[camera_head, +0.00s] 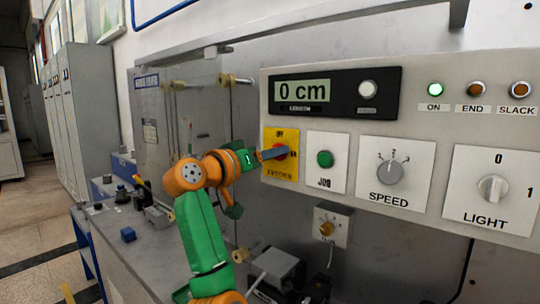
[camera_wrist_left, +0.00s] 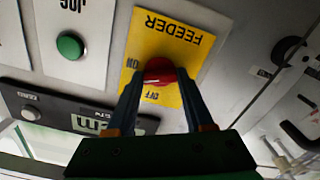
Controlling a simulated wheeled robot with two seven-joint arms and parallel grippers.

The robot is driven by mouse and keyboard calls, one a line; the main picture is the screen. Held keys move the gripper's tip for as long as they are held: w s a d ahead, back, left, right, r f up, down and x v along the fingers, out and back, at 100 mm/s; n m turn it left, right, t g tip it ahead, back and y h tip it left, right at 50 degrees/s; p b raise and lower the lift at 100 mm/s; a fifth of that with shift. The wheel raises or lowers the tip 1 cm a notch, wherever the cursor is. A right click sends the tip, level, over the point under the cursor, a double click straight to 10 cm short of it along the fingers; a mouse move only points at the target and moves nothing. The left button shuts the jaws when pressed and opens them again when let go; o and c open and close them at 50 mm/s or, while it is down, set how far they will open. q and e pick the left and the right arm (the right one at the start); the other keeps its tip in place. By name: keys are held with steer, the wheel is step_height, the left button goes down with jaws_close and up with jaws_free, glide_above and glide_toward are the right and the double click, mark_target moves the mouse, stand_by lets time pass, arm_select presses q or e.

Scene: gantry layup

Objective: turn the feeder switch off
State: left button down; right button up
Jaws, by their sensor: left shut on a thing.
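The feeder switch is a red knob on a yellow plate (camera_head: 270,172) on the grey control panel, marked OFF at the top and ON at the right in the head view. In the left wrist view the plate (camera_wrist_left: 168,38) appears upside down, with the red knob (camera_wrist_left: 160,70) at its middle. My left gripper (camera_head: 279,152) reaches the knob from the left, and its two fingers (camera_wrist_left: 160,84) are shut on the knob's sides. The fingers hide part of the knob, so I cannot tell which way it points. My right gripper is not in view.
Next to the feeder plate are a green JOG button (camera_head: 325,159), a SPEED dial (camera_head: 390,173) and a LIGHT knob (camera_head: 493,189). A display (camera_head: 302,91) above reads 0 cm. A small box (camera_head: 327,229) with a yellowish knob sits below.

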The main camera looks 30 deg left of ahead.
arm_select(q)
steer(key=shift+n+p, duration=0.6)
steer(key=shift+n, duration=6.2)
steer(key=shift+c, duration=1.4)
jaws_free()
steer(key=shift+w, duration=0.1)
